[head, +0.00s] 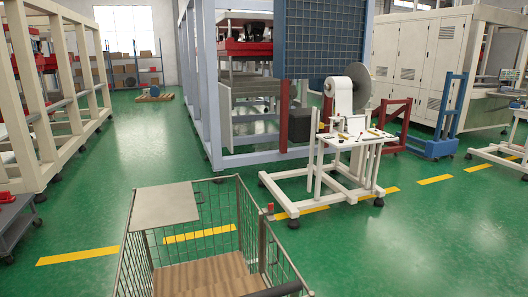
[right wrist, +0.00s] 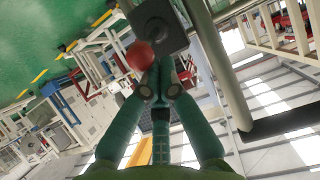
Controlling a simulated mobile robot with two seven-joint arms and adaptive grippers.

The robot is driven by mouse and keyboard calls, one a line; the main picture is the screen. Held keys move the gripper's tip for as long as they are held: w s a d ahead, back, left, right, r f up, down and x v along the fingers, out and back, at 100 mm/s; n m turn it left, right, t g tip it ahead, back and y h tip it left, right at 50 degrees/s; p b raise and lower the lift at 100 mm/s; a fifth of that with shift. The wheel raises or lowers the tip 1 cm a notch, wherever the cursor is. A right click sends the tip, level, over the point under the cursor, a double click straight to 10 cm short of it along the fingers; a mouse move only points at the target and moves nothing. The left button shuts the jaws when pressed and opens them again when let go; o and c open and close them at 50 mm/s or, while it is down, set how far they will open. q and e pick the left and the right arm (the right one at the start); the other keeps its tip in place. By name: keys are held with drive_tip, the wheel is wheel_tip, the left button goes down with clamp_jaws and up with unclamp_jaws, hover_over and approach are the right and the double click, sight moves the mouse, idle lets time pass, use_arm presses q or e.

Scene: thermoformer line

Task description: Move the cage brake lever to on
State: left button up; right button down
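The wire cage (head: 190,237), with a wooden floor and a beige panel at its far left corner, stands at the bottom of the head view. A small red knob (head: 270,206) tops a thin post at its right side; I take it as the brake lever. In the right wrist view a round red knob (right wrist: 140,55) sits just beyond the fingertips, beside a dark square plate (right wrist: 158,25). My right gripper (right wrist: 158,80) has its green fingers together, close to the knob and not around it. Whether they touch is unclear. My left gripper is in neither view.
A white-framed cart (head: 335,165) with small tools stands beyond the cage to the right. A blue-framed machine (head: 215,90) is behind it. Green floor with yellow dashes is open left of the cage. A grey cart (head: 15,222) is at the left edge.

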drive_tip(key=shift+s+f+b, duration=0.15)
drive_tip(key=shift+f+b, duration=0.75)
drive_tip(key=shift+f, duration=0.55)
drive_tip(key=shift+r, duration=0.15)
drive_tip(key=shift+w+r+p, duration=0.3)
drive_tip(key=shift+r+p, duration=0.3)
drive_tip(key=shift+s+r, duration=0.1)
drive_tip(key=shift+s, duration=0.05)
drive_tip(key=p+v, duration=0.6)
drive_tip(key=shift+s, duration=0.3)
drive_tip(key=shift+d, duration=0.15)
